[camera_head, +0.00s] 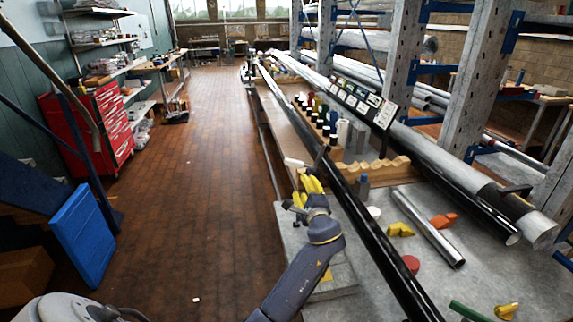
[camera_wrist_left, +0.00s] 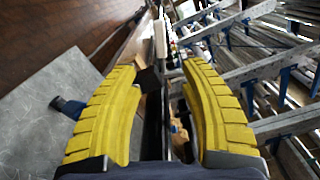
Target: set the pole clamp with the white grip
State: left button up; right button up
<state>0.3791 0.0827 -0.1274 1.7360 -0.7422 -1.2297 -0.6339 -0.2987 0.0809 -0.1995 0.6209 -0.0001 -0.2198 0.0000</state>
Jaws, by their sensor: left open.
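The white grip (camera_head: 295,162) of the pole clamp sticks out to the left of a long black pole (camera_head: 375,235) in the head view. The clamp's dark body is small there, and I cannot tell whether it is closed on the pole. In the left wrist view the white grip (camera_wrist_left: 160,38) stands just beyond the fingertips, near the middle. My left gripper (camera_head: 308,182), with yellow ribbed fingers, is just on the near side of the grip. In the wrist view the left gripper (camera_wrist_left: 160,72) is open, with nothing held between the fingers. My right gripper does not show.
A grey table (camera_head: 480,265) bears a metal tube (camera_head: 428,228), yellow pieces (camera_head: 400,230), a red disc (camera_head: 411,264) and an orange piece (camera_head: 444,220). A wooden rack (camera_head: 375,172) and several bottles stand right of the pole. Open brick floor (camera_head: 200,200) lies left.

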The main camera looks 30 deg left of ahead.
aim_at(294, 165)
pick_arm(q)
jog(key=x, duration=1.7)
jog(key=shift+f, duration=0.1)
jog(key=shift+c, duration=0.4)
grip_shut()
